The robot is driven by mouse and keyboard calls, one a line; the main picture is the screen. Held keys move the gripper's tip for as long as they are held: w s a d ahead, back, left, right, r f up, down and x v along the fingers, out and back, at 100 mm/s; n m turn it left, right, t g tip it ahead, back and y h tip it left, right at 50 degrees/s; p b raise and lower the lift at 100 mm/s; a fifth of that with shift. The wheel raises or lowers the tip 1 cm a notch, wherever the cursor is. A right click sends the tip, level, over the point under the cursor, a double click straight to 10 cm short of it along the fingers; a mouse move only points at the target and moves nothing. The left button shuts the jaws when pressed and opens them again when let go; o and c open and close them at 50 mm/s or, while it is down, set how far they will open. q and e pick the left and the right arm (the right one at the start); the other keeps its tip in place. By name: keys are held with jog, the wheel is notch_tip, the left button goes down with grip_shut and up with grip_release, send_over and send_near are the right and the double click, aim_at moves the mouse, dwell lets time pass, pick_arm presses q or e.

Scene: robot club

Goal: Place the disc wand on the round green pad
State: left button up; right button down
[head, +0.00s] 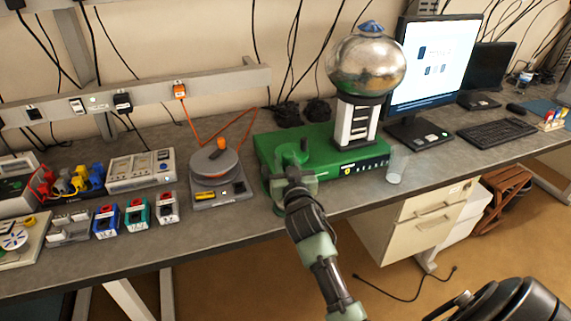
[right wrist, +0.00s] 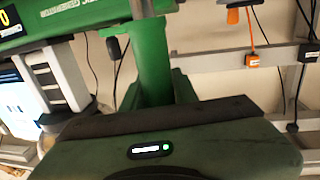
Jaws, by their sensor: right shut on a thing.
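My right gripper (head: 297,168) is at the front left corner of the green generator base. It is shut on a green upright piece, which I take to be the disc wand (head: 304,145); the jaws hide much of it. In the right wrist view a green bar (right wrist: 152,60) stands upright in front of the gripper's palm. A round green shape, probably the round green pad (head: 287,152), shows on the base right behind the gripper. I cannot tell whether the wand touches it. My left gripper is not in view.
The green base (head: 345,160) carries a silver globe (head: 366,65) on a white column. A clear cup (head: 397,165) stands to its right. A grey device (head: 222,188) with a disc and orange knob stands left, its orange cable running behind. Several small meters line the bench's left front.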

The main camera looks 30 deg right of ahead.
jog(key=shift+f, duration=0.55)
jog(key=c, duration=1.1)
grip_release()
jog(key=shift+f, duration=0.1)
jog(key=shift+r, duration=0.2)
jog(key=b+v, duration=0.2)
jog(key=v, duration=1)
jog(key=shift+f, duration=0.15)
